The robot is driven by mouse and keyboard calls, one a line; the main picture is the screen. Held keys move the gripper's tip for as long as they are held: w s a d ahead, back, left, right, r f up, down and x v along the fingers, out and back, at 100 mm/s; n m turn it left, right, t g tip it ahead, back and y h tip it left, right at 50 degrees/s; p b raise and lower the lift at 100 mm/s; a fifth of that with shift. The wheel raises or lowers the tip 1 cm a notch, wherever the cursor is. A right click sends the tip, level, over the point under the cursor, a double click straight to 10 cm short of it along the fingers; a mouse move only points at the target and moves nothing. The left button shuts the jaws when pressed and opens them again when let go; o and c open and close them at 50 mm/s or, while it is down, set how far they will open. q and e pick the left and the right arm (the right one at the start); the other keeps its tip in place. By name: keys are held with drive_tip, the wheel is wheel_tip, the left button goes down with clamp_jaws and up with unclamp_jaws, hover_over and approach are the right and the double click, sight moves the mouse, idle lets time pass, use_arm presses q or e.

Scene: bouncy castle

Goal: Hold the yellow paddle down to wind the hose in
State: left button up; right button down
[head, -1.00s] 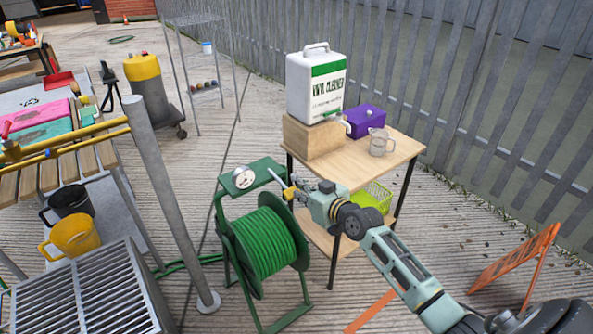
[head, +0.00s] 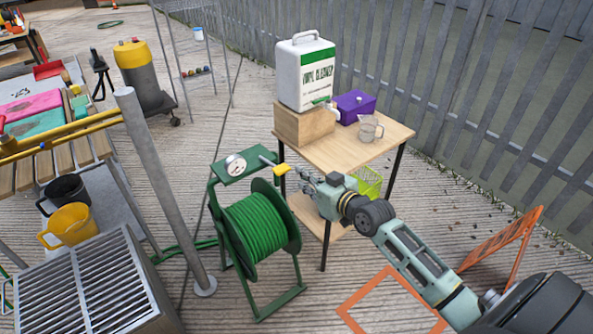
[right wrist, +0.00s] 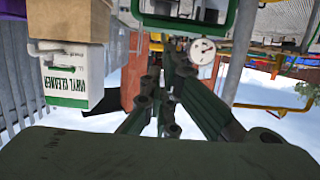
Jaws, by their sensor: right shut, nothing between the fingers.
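The green hose reel (head: 255,228) stands on the concrete, with green hose wound on its drum. A round dial (head: 235,165) is on its top plate and also shows in the right wrist view (right wrist: 203,50). The yellow paddle (head: 281,170) is at the end of a short lever on the plate's right side, sloping slightly down to the right. My right gripper (head: 302,178) is shut and empty, just right of the paddle and a little lower; I cannot tell whether they touch. Its dark fingers (right wrist: 150,95) fill the middle of the wrist view. My left gripper is out of view.
A wooden table (head: 385,145) with a vinyl cleaner jug (head: 305,75), purple box (head: 354,107) and clear pitcher (head: 369,130) stands behind my right gripper. A grey post (head: 165,190) and metal grille (head: 85,285) are left of the reel. An orange folding frame (head: 500,245) stands at right.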

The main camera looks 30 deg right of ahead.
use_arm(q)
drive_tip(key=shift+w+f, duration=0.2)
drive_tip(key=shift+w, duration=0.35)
use_arm(e)
drive_tip(key=s, duration=0.4)
drive_tip(key=shift+s+d+f, duration=0.1)
drive_tip(key=shift+d, duration=0.2)
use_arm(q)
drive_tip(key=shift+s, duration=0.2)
use_arm(e)
drive_tip(key=shift+f, duration=0.1)
